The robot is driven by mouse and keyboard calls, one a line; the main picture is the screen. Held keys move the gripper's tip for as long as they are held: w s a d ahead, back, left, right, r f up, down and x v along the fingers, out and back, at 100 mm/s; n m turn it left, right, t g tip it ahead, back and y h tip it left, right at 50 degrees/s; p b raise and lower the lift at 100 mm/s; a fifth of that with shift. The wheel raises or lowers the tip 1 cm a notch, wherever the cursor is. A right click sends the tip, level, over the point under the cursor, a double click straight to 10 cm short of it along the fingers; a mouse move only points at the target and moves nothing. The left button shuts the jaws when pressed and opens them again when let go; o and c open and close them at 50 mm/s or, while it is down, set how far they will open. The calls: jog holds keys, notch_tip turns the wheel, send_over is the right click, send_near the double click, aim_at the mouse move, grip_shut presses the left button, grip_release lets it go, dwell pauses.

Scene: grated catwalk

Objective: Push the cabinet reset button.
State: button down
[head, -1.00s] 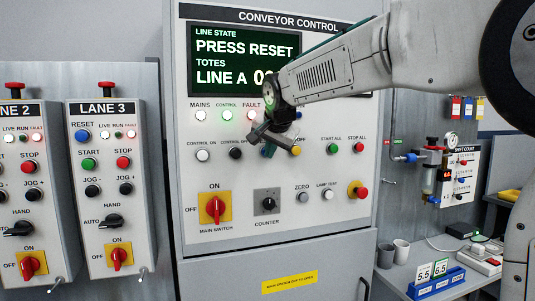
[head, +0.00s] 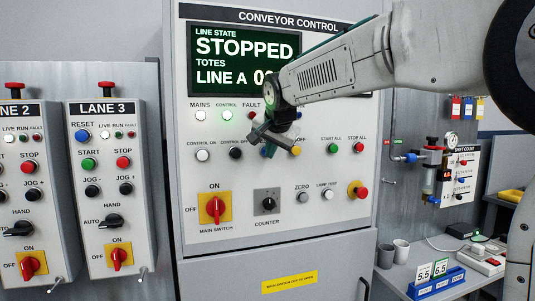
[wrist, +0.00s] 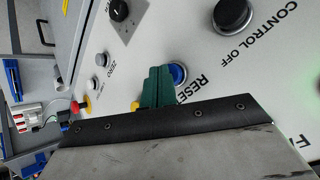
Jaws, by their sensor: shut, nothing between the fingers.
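The conveyor control cabinet (head: 340,225) stands in the middle of the head view. Its screen (head: 245,58) reads STOPPED, and the FAULT lamp (head: 254,115) is dark. In the wrist view the blue reset button (wrist: 179,74) shows beside the RESET label, partly covered by my green fingertips. My gripper (wrist: 158,84) is shut and empty, with its fingertips at the button. I cannot tell whether they touch it. In the head view my gripper (head: 267,151) is in front of the panel and hides most of the button.
The control off button (head: 236,153) is just left of my gripper. The red main switch (head: 215,208) and counter knob (head: 267,203) are below. The LANE 3 box (head: 108,200) has its own reset button.

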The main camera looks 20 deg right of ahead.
jog(key=shift+s, duration=0.8)
jog(key=shift+s, duration=2.5)
jog(key=s+d+f+n+g, duration=0.1)
jog(key=s+f+n+g, duration=0.1)
jog(key=s+f, duration=0.5)
jog(key=s+d+f+n+g, duration=0.1)
jog(key=s+f+n+g, duration=0.2)
jog(key=s, duration=1.4)
jog(key=s+d+f+n+g+y, duration=0.1)
jog(key=s+f+n+g, duration=0.1)
jog(key=s+f, duration=0.9)
jog(key=shift+s+f+n+g, duration=0.15)
jog(key=shift+s+n+g, duration=0.15)
jog(key=shift+s+n, duration=0.35)
